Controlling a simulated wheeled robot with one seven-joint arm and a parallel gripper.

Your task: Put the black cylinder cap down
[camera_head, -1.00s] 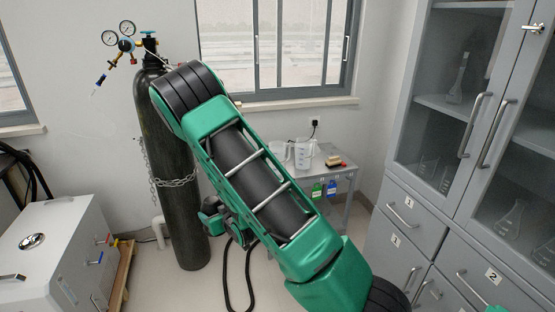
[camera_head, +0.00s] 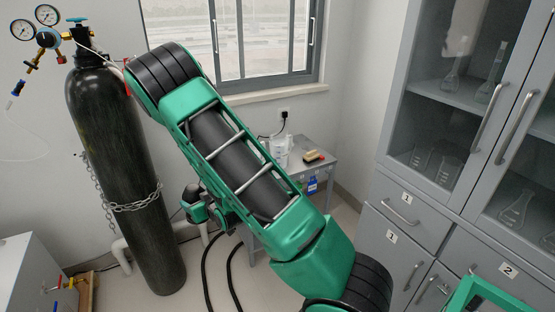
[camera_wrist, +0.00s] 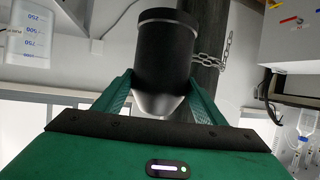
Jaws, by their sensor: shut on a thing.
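The black cylinder cap (camera_wrist: 167,55) fills the middle of the wrist view, a dark smooth cup shape with a rim. My gripper (camera_wrist: 163,88) is shut on it, with one green finger on each side. In the head view my arm hides most of the gripper and I cannot make out the cap. The grey side table (camera_head: 322,158) stands behind my arm near the window wall. The tall dark gas cylinder (camera_head: 118,140) stands upright to the left of my arm, with a regulator (camera_head: 47,38) and a chain around it.
Grey cabinets (camera_head: 400,205) with glassware stand at the right. A white box (camera_head: 28,275) is at the lower left.

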